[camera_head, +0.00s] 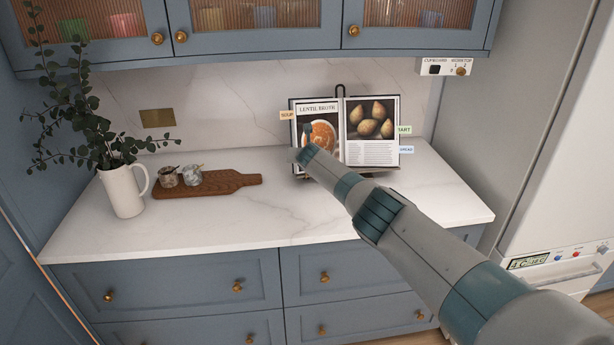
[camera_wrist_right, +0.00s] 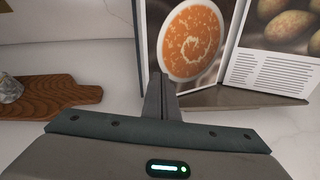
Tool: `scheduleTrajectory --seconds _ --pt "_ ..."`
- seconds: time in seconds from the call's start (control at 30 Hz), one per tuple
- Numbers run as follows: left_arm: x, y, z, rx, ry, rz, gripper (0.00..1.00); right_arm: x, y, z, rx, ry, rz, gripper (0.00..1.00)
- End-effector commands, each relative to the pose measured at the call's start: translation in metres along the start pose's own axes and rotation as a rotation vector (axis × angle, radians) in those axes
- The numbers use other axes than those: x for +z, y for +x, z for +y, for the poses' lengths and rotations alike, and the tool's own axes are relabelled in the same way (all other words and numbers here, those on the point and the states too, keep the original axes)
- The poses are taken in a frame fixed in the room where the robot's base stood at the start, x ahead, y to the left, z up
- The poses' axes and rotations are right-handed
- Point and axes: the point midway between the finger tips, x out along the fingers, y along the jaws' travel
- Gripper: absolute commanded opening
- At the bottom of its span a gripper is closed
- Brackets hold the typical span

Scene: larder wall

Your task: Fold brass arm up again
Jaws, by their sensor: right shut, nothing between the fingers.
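An open cookbook (camera_head: 372,150) leans on a stand at the back of the counter; its left page shows an orange soup. The stand's ledge (camera_wrist_right: 235,97) shows below the pages in the right wrist view. I cannot make out a brass arm on the stand; my right arm and fingers cover part of the left page and ledge. My right gripper (camera_head: 307,131) is shut and empty in front of the left page's lower left part. Its closed fingers also show in the right wrist view (camera_wrist_right: 160,80), overlapping the page's lower left corner. My left gripper is out of view.
A wooden board (camera_head: 222,183) with small jars (camera_head: 192,175) lies left of the book. A white jug (camera_head: 122,190) with leafy stems stands further left. Wall cupboards (camera_head: 255,38) overhang the counter. The marble counter (camera_head: 240,220) is clear in front.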

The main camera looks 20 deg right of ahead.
Motion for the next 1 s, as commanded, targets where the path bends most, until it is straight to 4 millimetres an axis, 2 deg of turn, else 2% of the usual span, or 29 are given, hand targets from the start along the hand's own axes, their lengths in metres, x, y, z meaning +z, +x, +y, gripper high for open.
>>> scheduleTrajectory --seconds 0.3,0.77,1.0 --pt "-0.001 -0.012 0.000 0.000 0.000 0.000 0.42 0.012 -0.006 0.001 0.000 0.000 0.000 0.00" --pt "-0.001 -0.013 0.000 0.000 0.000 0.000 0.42 0.013 -0.007 0.002 0.000 0.000 0.000 0.00" --pt "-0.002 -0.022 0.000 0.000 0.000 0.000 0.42 0.020 -0.011 0.004 0.000 -0.001 0.000 0.00"
